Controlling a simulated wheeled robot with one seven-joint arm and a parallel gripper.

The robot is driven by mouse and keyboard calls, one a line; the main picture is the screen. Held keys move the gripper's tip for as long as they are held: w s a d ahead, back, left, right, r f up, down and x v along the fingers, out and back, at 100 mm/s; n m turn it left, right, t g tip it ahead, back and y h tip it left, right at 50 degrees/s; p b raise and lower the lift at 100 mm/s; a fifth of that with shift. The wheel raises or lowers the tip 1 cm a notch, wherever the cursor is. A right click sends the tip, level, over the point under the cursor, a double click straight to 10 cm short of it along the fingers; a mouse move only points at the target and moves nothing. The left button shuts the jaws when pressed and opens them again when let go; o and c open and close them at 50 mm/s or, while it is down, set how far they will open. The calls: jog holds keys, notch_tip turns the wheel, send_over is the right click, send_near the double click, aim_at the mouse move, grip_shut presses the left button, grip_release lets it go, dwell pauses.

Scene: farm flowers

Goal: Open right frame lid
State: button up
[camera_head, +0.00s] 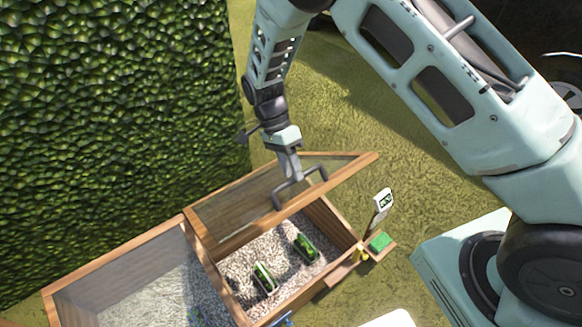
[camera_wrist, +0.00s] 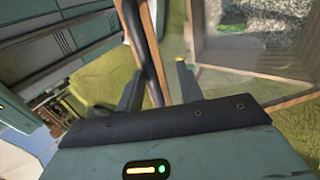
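The right frame lid (camera_head: 345,177), a glass pane in a wooden border, is raised at a slant over the right compartment of the wooden frame box. Its dark U-shaped handle (camera_head: 314,172) stands on the front bar. My gripper (camera_head: 288,172) is at the handle from above. In the wrist view the handle (camera_wrist: 150,70) passes between the fingers of my gripper (camera_wrist: 160,75), close to the left finger, with a gap to the right finger. The lid's wooden edge (camera_wrist: 288,103) lies right of the fingers. Exact finger contact is unclear.
The right compartment holds gravel (camera_head: 240,265) and two green items (camera_head: 306,247) (camera_head: 264,278). The left compartment (camera_head: 115,270) adjoins it. A tall hedge (camera_head: 110,110) stands behind on the left. A small sign (camera_head: 381,205) and green block (camera_head: 380,242) are at the right. Grass lies beyond.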

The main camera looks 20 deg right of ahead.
jog(key=p+v, duration=0.1)
jog(key=v, duration=1.6)
jog(key=shift+r, duration=0.2)
